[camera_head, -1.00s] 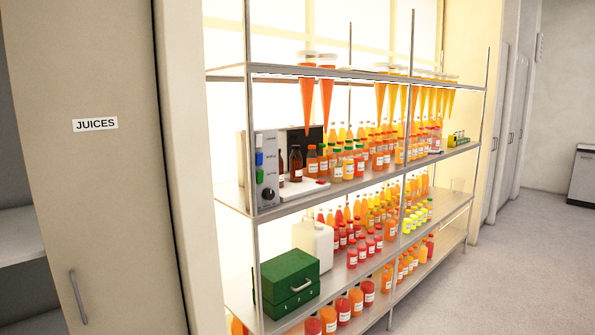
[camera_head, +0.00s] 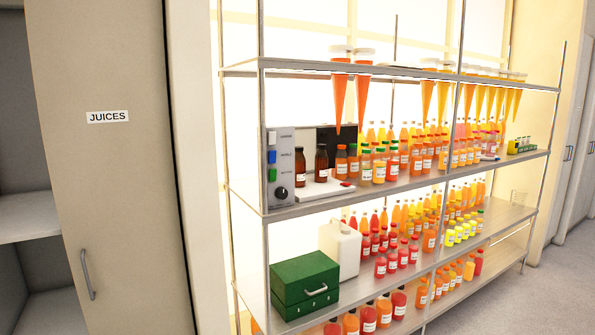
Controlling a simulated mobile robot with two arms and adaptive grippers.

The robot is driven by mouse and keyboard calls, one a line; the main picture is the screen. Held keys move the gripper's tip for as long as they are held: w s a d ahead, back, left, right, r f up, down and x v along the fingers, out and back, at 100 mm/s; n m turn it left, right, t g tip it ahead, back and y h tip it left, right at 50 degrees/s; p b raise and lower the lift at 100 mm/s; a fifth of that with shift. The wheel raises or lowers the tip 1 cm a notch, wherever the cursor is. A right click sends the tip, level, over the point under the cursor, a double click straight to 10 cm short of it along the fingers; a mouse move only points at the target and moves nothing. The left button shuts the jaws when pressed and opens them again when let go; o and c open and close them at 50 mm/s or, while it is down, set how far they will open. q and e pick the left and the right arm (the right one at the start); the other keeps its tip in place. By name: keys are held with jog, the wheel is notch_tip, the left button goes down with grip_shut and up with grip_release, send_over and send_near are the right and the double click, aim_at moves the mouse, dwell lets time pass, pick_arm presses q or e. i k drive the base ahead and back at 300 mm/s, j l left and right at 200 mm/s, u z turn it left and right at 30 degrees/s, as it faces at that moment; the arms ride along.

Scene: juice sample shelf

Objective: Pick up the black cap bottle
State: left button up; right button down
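Two dark brown bottles stand upright on the shelf's middle level. One brown bottle (camera_head: 301,167) is just right of a grey control box. The other brown bottle (camera_head: 321,163) stands to its right, by a white flat device. Both tops look dark, and I cannot tell for sure which cap is black. Many orange and red juice bottles stand further right, with orange, green and yellowish caps, such as a green-cap bottle (camera_head: 366,163). Neither of my grippers shows in the head view.
The metal shelf (camera_head: 330,204) has upright posts at its front. A green case (camera_head: 305,284) and white jug (camera_head: 339,249) sit below. Orange cones (camera_head: 339,97) hang above. A "JUICES" cabinet door (camera_head: 112,190) is at left.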

aim_at(299, 158)
jog(key=i+l+u, duration=0.1)
jog(key=l, duration=0.25)
jog(key=i+l+u, duration=0.1)
jog(key=l, duration=0.3)
jog(key=i+l+u, duration=0.1)
jog(key=i+l, duration=0.15)
jog(key=l, duration=0.15)
jog(key=i+l+u, duration=0.1)
jog(key=l, duration=0.3)
jog(key=i+l+u, duration=0.1)
jog(key=l, duration=0.3)
